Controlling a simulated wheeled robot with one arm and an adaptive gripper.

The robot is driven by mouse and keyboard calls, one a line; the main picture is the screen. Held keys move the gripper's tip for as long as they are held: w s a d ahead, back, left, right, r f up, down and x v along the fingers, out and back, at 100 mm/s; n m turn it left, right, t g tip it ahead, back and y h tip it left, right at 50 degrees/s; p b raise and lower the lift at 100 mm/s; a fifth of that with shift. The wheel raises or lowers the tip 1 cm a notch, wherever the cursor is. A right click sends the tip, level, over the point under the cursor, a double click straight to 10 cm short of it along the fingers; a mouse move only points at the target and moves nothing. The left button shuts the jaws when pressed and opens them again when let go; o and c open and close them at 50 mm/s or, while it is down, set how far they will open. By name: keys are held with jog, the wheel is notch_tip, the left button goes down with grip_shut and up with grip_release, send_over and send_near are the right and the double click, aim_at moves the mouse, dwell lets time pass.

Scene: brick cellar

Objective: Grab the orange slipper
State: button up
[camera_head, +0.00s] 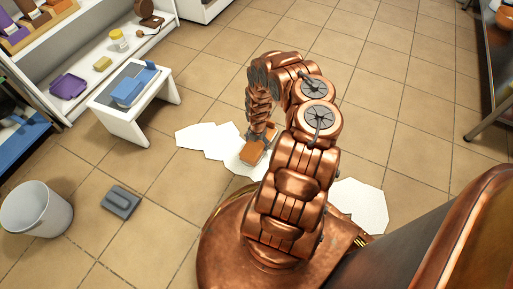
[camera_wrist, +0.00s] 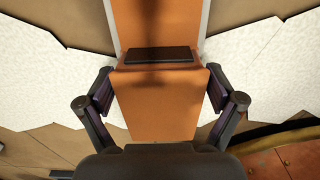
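The orange slipper (camera_head: 252,155) lies on a white irregular mat (camera_head: 209,138) on the tiled floor, below the end of my arm. In the wrist view the slipper (camera_wrist: 160,108) fills the middle, with a dark flat patch (camera_wrist: 158,55) across it. My gripper (camera_wrist: 160,90) is around it, one finger close to each side edge. The fingers look open, with the slipper between them; I see no clear grip, and whether the pads touch is hard to tell. In the head view my gripper (camera_head: 262,133) is partly hidden by its own wrist.
A white stool (camera_head: 118,124) with a blue item (camera_head: 128,92) stands at the left, by shelves (camera_head: 90,62). A grey item (camera_head: 121,202) and a white bin (camera_head: 36,208) are on the floor at left. Open tiles (camera_head: 400,110) lie at right.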

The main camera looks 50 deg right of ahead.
jog(key=c, duration=0.6)
jog(key=shift+c, duration=0.2)
